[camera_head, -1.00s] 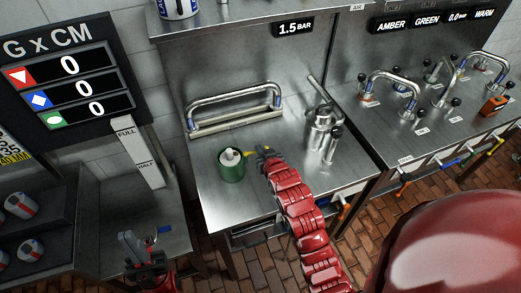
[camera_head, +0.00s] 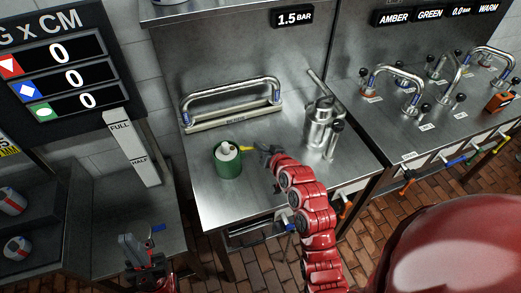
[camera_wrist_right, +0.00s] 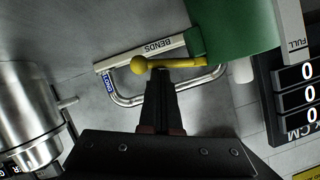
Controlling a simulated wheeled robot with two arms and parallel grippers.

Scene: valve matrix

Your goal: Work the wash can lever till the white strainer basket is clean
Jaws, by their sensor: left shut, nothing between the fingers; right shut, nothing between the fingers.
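The green wash can (camera_head: 228,163) stands on the left of the steel table, with its yellow lever (camera_head: 246,148) pointing right. A white piece (camera_head: 227,150), seemingly the strainer basket, sits in its top; its cleanness is too small to tell. In the right wrist view the can's green wall (camera_wrist_right: 225,30) and the lever's round yellow knob (camera_wrist_right: 139,65) show. My right gripper (camera_head: 266,152) is shut and empty, just right of the lever's end; its fingers (camera_wrist_right: 161,80) overlap the lever, and contact is unclear. My left gripper (camera_head: 130,243) is shut and empty, low at the left.
A steel rail (camera_head: 232,98) stands behind the can. A steel vessel with taps (camera_head: 321,125) stands to the right on the same table. A scoreboard (camera_head: 72,70) and a FULL/HALF gauge (camera_head: 132,148) are at the left. Table surface in front of the can is clear.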

